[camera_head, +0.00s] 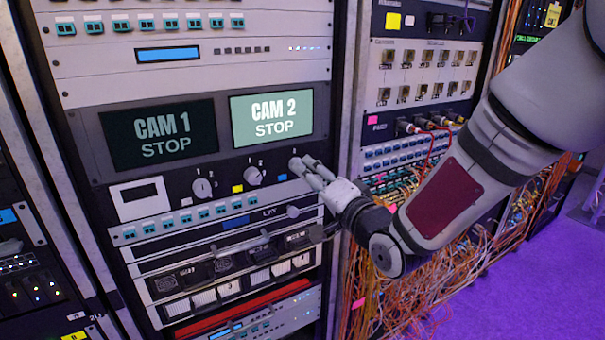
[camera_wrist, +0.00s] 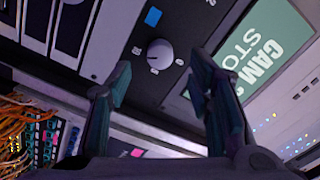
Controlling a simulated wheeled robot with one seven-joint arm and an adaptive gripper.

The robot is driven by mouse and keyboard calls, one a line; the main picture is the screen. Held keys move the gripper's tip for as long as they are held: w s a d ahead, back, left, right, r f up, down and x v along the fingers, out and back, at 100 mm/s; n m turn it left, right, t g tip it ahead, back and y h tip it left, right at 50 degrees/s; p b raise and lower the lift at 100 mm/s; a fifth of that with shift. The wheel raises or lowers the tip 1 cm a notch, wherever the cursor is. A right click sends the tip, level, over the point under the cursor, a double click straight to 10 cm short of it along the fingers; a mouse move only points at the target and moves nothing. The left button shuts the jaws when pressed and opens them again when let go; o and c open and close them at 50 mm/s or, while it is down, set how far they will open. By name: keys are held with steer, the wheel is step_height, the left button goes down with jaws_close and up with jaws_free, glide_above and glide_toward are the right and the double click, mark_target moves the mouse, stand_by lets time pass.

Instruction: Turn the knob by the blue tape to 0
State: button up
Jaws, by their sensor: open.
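The round pale knob (camera_wrist: 160,53) sits on a dark panel in the wrist view, framed between my fingertips and a little beyond them. A small blue tape (camera_wrist: 152,17) lies above it there; the head view shows this blue tape (camera_head: 281,177) just left of my fingers. In the head view my gripper (camera_head: 308,168) covers most of this knob; contact cannot be judged.
Two other knobs (camera_head: 202,188) (camera_head: 253,175) stand to the left, with a yellow tape (camera_head: 237,188) between them. Two screens above read CAM 1 STOP (camera_head: 160,135) and CAM 2 STOP (camera_head: 271,115). Orange cables (camera_head: 400,290) hang in the rack at right.

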steer(key=x, duration=0.4)
steer(key=shift+w+a, duration=0.2)
steer(key=shift+w, duration=0.15)
jaws_close()
